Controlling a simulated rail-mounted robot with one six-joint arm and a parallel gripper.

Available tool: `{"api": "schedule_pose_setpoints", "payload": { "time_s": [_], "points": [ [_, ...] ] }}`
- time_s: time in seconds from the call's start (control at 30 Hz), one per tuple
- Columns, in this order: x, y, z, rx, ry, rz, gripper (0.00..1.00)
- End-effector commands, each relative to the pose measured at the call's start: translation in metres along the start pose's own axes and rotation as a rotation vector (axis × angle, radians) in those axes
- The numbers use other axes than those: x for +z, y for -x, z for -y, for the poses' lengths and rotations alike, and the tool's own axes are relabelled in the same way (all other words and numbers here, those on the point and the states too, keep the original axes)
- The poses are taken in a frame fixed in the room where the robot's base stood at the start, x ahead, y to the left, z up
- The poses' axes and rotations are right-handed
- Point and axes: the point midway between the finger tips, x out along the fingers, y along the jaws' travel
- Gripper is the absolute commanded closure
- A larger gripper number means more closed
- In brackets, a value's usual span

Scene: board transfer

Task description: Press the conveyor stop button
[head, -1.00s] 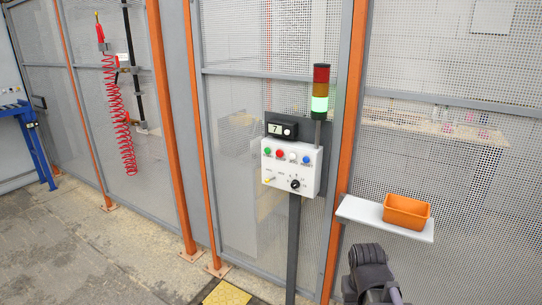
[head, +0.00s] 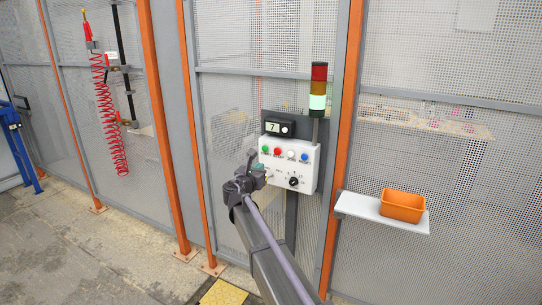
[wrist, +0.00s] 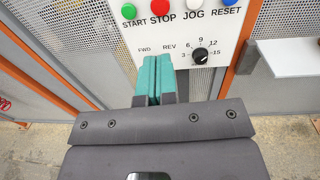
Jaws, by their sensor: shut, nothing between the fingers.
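The white control box (head: 307,165) is mounted on a post in front of the mesh fence. Its red STOP button (head: 278,153) sits in the top row, second from the left, and also shows at the top of the wrist view (wrist: 160,7). My gripper (head: 266,169) is in front of the box's lower left part. In the wrist view its teal fingertips (wrist: 153,74) are together and empty, below the STOP label and apart from the button. The fingers hide the panel's lower left switch in that view.
The green START (wrist: 128,11), white JOG (wrist: 194,4) and blue RESET (head: 304,157) buttons flank STOP. A black dial (wrist: 200,56) sits below. A display reading 7 (head: 277,127) and a stack light (head: 318,88), lit green, stand above. An orange bin (head: 403,206) rests on a white shelf (head: 360,208).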

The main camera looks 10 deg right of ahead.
Motion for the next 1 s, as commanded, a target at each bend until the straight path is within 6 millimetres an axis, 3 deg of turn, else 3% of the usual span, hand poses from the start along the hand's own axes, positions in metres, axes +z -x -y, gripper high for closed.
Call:
{"api": "schedule_pose_setpoints", "payload": {
  "time_s": [0.27,0.8,1.0],
  "points": [
    [0.000,-0.011,0.000,-0.003,-0.003,-0.001,1.00],
    [-0.001,-0.121,0.000,-0.004,-0.005,-0.001,1.00],
    [0.000,-0.139,0.001,-0.002,-0.005,-0.001,1.00]
  ]
}}
